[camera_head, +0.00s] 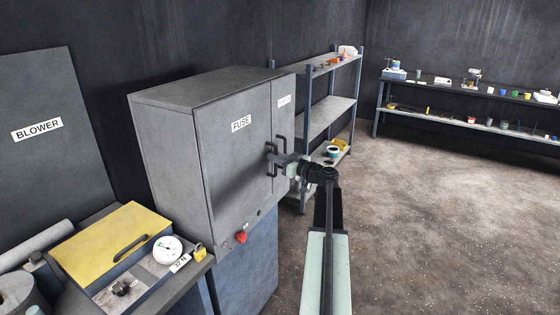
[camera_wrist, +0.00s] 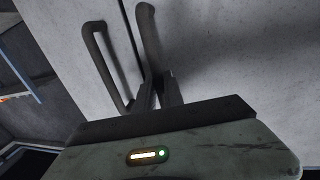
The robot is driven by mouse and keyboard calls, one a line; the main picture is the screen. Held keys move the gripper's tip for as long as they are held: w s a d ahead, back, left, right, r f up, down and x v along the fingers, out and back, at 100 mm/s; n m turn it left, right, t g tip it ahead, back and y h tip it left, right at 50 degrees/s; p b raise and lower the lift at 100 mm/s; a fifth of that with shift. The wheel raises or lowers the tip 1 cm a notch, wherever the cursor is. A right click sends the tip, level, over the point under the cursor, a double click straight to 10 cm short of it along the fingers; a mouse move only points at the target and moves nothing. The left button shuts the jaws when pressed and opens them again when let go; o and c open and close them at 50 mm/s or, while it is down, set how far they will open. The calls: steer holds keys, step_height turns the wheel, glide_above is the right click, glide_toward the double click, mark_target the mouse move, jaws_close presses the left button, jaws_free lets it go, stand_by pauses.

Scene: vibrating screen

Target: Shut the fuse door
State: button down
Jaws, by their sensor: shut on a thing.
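The grey fuse door (camera_head: 235,160), labelled FUSE, is the wide left door of a grey cabinet (camera_head: 165,160). It looks flush or nearly flush with the narrow right door (camera_head: 284,120); a dark seam runs between them. My gripper (camera_head: 277,160) reaches in from the right at the fuse door's dark handle (camera_head: 270,152). In the wrist view, the fingers (camera_wrist: 158,92) are shut on the lower end of this handle (camera_wrist: 149,38). The narrow door's handle (camera_wrist: 100,65) stands close beside it, to the left, apart from the fingers.
A red knob (camera_head: 241,237) sits below the fuse door. A yellow-lidded box (camera_head: 105,240), a gauge (camera_head: 168,250) and a padlock (camera_head: 199,251) are at the lower left. A shelf rack (camera_head: 325,105) stands right of the cabinet. The floor (camera_head: 440,210) to the right is clear.

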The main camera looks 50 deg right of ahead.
steer(key=shift+s, duration=0.1)
steer(key=c, duration=1.5)
jaws_free()
steer(key=shift+o, duration=0.2)
steer(key=s, duration=0.7)
steer(key=shift+s, duration=0.35)
steer(key=shift+d, duration=0.15)
